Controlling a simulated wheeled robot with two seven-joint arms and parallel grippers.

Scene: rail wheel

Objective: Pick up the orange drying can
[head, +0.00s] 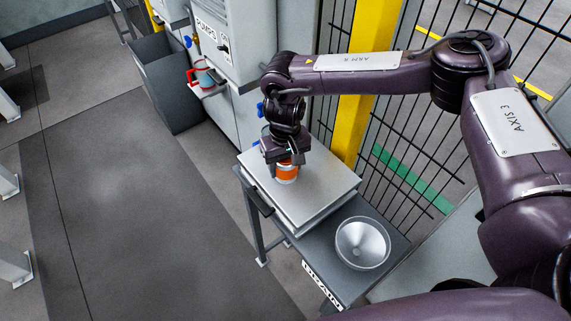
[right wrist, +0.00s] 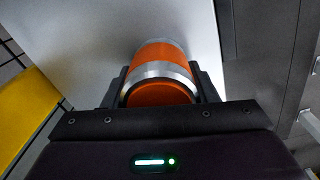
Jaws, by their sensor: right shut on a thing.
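The orange drying can (head: 286,173) has a pale metal band and is upright on, or just above, the light grey raised plate (head: 325,191); I cannot tell which. My right gripper (head: 284,160) comes down over it from above and is shut on it. In the right wrist view the can (right wrist: 163,57) sits between the two dark fingers of the right gripper (right wrist: 160,88), one on each side. The can's far end is against the grey plate in that view. My left gripper is not in view.
A metal funnel bowl (head: 362,243) stands on the dark bench (head: 385,270) beside the plate. A grey cabinet marked PUMPS (head: 222,45) and a dark bin (head: 168,85) are behind. A yellow post (head: 369,60) and mesh fence (head: 405,130) stand close to the right.

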